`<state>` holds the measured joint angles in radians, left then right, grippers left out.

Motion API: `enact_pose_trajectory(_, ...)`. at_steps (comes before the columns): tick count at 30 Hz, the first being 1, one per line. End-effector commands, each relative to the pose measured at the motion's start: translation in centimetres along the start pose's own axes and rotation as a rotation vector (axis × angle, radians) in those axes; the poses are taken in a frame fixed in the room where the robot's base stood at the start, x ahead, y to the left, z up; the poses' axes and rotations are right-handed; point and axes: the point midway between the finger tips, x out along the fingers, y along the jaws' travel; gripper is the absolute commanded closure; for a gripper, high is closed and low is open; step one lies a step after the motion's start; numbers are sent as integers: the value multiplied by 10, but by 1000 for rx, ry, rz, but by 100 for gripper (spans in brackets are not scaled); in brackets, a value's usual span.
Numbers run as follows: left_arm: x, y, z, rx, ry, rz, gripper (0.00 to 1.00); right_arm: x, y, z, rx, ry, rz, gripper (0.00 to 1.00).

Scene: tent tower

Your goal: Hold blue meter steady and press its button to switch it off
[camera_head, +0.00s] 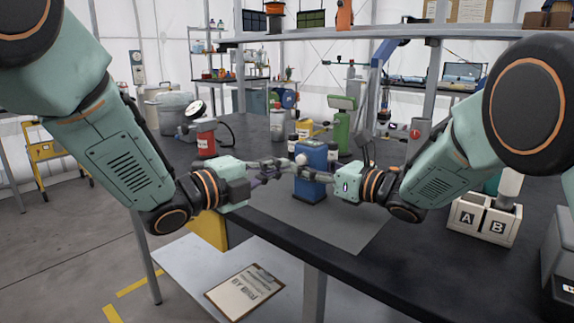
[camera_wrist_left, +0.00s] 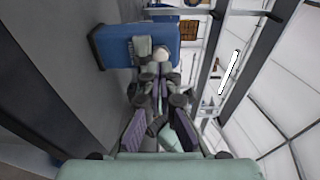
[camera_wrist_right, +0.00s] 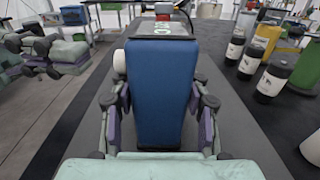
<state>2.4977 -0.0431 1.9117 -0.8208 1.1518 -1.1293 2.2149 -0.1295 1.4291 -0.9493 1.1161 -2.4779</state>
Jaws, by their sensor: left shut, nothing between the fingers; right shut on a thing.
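The blue meter (camera_head: 312,156) stands upright on the grey mat of the dark table. My right gripper (camera_wrist_right: 160,100) is shut around its body from the right, one finger on each side in the right wrist view. A round white button (camera_wrist_right: 119,61) sticks out of the meter's side facing my left gripper; it also shows in the left wrist view (camera_wrist_left: 160,54). My left gripper (camera_head: 284,165) is shut and empty, its tips pointing at the meter close to the button. In the left wrist view the tips sit just below the button; I cannot tell whether they touch.
A red meter (camera_head: 206,139) stands at the left and a green one (camera_head: 342,125) behind. Several small bottles (camera_wrist_right: 270,80) stand near the meter. A box marked A and B (camera_head: 485,220) stands at the right. The mat (camera_head: 330,228) in front is clear.

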Motion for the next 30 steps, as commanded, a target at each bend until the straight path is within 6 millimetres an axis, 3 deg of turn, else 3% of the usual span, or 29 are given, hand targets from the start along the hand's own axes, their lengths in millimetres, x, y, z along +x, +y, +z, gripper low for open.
enact_pose_trajectory(6,23,0,0,0,1,1,100,0,0,0,0,-1,0,96)
enact_pose_trajectory(20,28,0,0,0,0,1,100,0,0,0,0,-1,0,96)
enact_pose_trajectory(30,48,0,1,0,0,1,100,1,2,0,-4,-1,7,96)
